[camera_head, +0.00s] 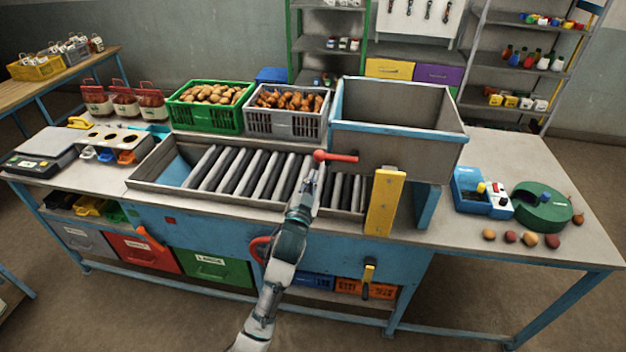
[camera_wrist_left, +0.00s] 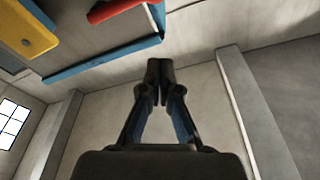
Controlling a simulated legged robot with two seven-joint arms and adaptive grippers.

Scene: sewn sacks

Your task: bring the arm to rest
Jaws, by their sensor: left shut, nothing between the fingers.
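My left arm rises from the bottom of the head view, and its left gripper (camera_head: 314,172) is in front of the roller bed (camera_head: 230,175). The gripper is near the red handle (camera_head: 336,157) on the grey hopper (camera_head: 395,125); I cannot tell whether they touch in this view. In the left wrist view the gripper (camera_wrist_left: 160,68) is shut, with its fingertips together and nothing between them. There the red handle (camera_wrist_left: 115,10) lies beyond and to the upper left, apart from the fingers. My right gripper is not in view.
A yellow post (camera_head: 385,203) stands right of the arm. A green crate (camera_head: 209,107) of potatoes and a grey crate (camera_head: 288,118) stand behind the rollers. A blue device (camera_head: 467,185) and a green round device (camera_head: 541,207) are at right. Free floor lies in front.

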